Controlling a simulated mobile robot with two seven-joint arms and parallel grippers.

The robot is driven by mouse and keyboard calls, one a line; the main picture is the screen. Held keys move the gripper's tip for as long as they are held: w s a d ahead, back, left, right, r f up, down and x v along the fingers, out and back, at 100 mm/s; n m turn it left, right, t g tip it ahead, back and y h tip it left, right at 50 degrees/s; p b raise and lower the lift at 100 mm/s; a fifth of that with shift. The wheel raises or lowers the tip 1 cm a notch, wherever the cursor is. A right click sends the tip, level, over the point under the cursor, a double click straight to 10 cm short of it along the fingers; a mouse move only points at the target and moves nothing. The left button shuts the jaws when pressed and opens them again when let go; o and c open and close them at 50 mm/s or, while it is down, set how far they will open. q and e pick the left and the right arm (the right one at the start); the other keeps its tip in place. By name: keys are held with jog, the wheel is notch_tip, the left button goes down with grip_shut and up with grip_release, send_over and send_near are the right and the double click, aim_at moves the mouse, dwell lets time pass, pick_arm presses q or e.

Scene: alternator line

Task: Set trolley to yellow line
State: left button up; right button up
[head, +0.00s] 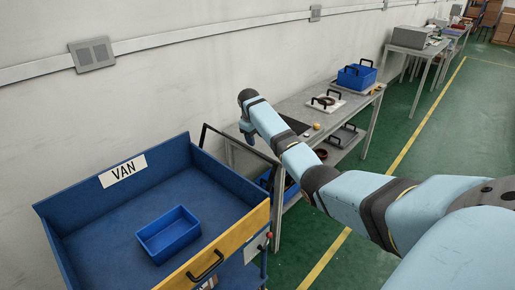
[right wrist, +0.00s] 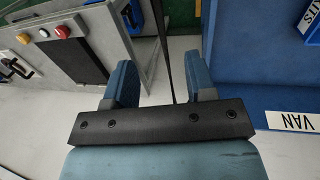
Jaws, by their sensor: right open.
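The blue trolley (head: 95,215) stands at the lower left of the head view, with a VAN label and a yellow front panel (head: 222,250). Its thin black push bar (head: 238,142) rises on its right side. My right gripper (head: 246,136) is at this bar, partly hidden by its own arm. In the right wrist view my right gripper (right wrist: 162,82) is open, with the black bar (right wrist: 165,45) showing between its fingers; contact cannot be told. The yellow line (head: 398,157) runs along the green floor, right of the benches. My left gripper is out of view.
A small blue bin (head: 169,233) lies in the trolley. A grey workbench (head: 368,103) with trays and a blue crate (head: 356,77) stands beyond it along the wall. Green floor right of the yellow line is clear.

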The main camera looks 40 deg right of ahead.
jog(key=r, duration=0.2)
jog(key=a+r, duration=0.1)
jog(key=r, duration=0.2)
jog(key=shift+r, duration=0.2)
